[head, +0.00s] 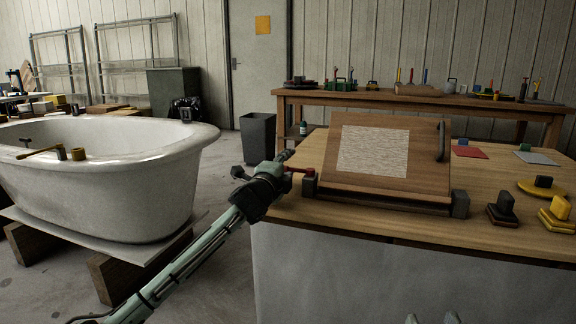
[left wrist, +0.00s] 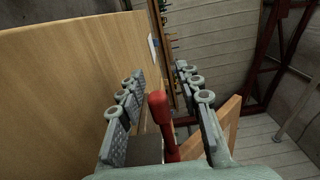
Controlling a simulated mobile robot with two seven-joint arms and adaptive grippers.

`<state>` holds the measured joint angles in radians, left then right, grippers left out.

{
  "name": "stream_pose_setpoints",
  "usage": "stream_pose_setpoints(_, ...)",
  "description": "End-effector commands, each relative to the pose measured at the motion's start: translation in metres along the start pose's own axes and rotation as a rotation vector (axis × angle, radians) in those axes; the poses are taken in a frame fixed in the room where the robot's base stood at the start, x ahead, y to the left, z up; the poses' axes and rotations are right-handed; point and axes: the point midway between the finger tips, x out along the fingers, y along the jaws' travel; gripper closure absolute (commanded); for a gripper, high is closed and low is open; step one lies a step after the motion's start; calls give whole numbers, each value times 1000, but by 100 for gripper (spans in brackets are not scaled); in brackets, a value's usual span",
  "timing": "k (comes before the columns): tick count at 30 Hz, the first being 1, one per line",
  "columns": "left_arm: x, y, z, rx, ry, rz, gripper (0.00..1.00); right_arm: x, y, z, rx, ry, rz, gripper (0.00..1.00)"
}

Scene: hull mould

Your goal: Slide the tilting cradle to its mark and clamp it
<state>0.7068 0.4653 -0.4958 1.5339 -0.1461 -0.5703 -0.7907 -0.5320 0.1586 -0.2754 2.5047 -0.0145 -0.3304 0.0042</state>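The tilting cradle (head: 392,162) is a brown wooden board with a pale patch, tilted up on a base on the bench. A dark curved handle (head: 441,141) stands at its right edge. A red lever (head: 303,171) sticks out at the cradle's left front corner. My left gripper (head: 287,165) is at this lever. In the left wrist view, the red lever (left wrist: 159,108) stands between the open fingers, with no clear grip on it. Two pale tips at the bottom edge appear to be my right gripper (head: 431,319), apart and empty. I cannot make out the mark.
The wooden bench (head: 375,226) also holds dark (head: 502,211) and yellow (head: 557,216) blocks at the right. A white tub (head: 110,185) stands on wooden blocks at left. A grey bin (head: 257,137) is behind my left arm. A back bench (head: 390,97) carries tools.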

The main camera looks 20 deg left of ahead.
Motion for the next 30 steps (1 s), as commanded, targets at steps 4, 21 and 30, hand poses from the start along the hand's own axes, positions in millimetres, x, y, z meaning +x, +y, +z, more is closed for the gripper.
stream_pose_setpoints(4, 0, 0, 0, 0, 0, 0, 66, 0, 0, 0, 1, 1, 0, 60)
stream_pose_setpoints(21, 0, 0, 0, 0, 0, 0, 100, 0, 0, -1, 0, 1, -1, 60)
stream_pose_setpoints(30, 0, 0, 0, 0, -4, 0, 100, 0, 0, 0, 0, 0, 0, 60)
